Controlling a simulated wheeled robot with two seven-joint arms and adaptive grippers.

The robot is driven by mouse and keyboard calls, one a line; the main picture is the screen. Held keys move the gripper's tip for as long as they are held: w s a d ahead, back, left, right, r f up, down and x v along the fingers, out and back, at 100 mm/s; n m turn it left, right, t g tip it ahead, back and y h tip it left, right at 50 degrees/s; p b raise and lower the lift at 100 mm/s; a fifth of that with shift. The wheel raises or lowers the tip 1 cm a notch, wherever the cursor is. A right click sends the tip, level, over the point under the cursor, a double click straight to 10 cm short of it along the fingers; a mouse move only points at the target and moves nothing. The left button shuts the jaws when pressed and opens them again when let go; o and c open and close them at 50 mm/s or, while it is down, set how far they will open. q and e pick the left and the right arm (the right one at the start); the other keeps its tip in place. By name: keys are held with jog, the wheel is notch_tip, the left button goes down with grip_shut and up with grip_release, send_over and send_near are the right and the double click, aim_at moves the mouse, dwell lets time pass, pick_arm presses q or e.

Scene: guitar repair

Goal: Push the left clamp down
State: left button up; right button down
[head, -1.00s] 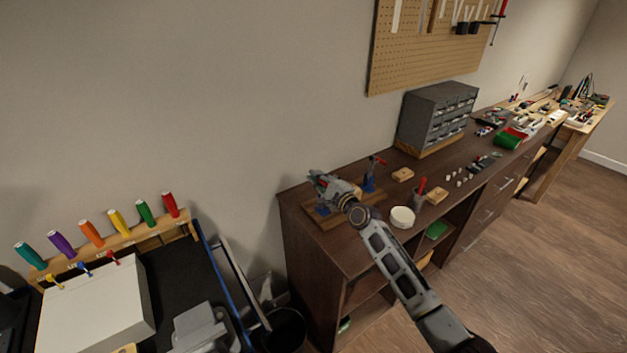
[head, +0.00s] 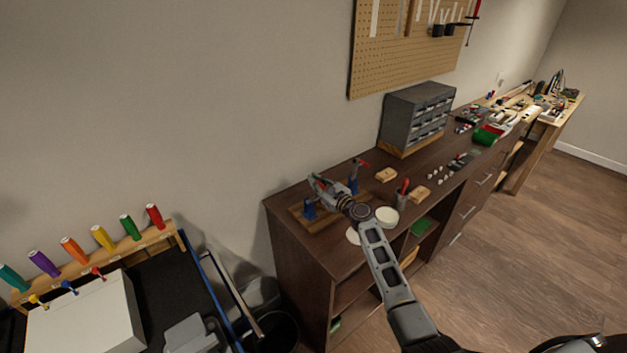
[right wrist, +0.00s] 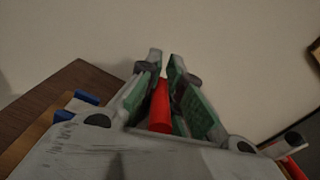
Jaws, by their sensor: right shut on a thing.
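Two blue clamps stand on a wooden board (head: 324,219) at the left end of the dark brown bench. The left clamp (head: 310,209) is the nearer one, and my right gripper (head: 316,181) is over it. The right wrist view shows my right gripper (right wrist: 165,75) shut on the left clamp's red handle (right wrist: 160,106), which lies between the green-padded fingers. Blue parts of the left clamp (right wrist: 88,98) show at the left there. The right clamp (head: 353,184), with its own red handle (head: 361,163), stands just behind my gripper. My left gripper is not in view.
A white bowl (head: 386,216), a cup with a red-handled tool (head: 402,197) and small wooden blocks (head: 386,175) lie right of the board. A grey drawer cabinet (head: 417,113) stands behind. A rack of coloured screwdrivers (head: 103,238) is at the left.

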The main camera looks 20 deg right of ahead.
jog(key=shift+f+m, duration=0.15)
jog(key=shift+m, duration=0.25)
jog(key=shift+f, duration=0.1)
jog(key=c, duration=1.5)
grip_release()
jog(key=shift+o, duration=0.2)
jog(key=shift+s+d, duration=0.1)
jog(key=v, duration=1.1)
jog(key=shift+s, duration=0.35)
jog(key=shift+d, duration=0.15)
